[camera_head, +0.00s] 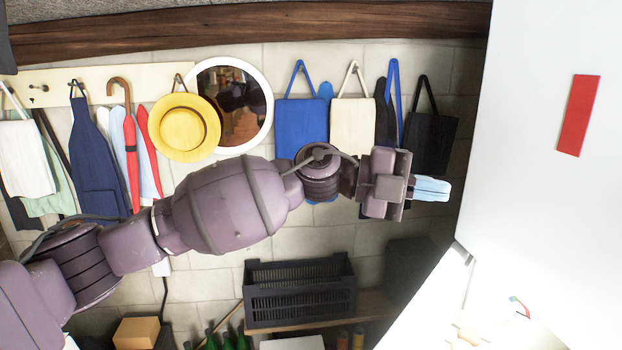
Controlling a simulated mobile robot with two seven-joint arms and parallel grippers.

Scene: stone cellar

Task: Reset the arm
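My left arm reaches across the view from the lower left. My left gripper (432,189) points right, in front of the hanging bags and left of a large white panel. Its light blue fingers look close together and are seen from the side, so I cannot tell whether they are open or shut. No held object can be made out. My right gripper is not in view.
Behind the arm, a yellow hat (184,127), a round mirror (229,105), a blue bag (301,126) and a red umbrella (130,160) hang on the wall. A black crate (300,291) stands below. The white panel (540,200) with a red strip (578,116) bounds the right side.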

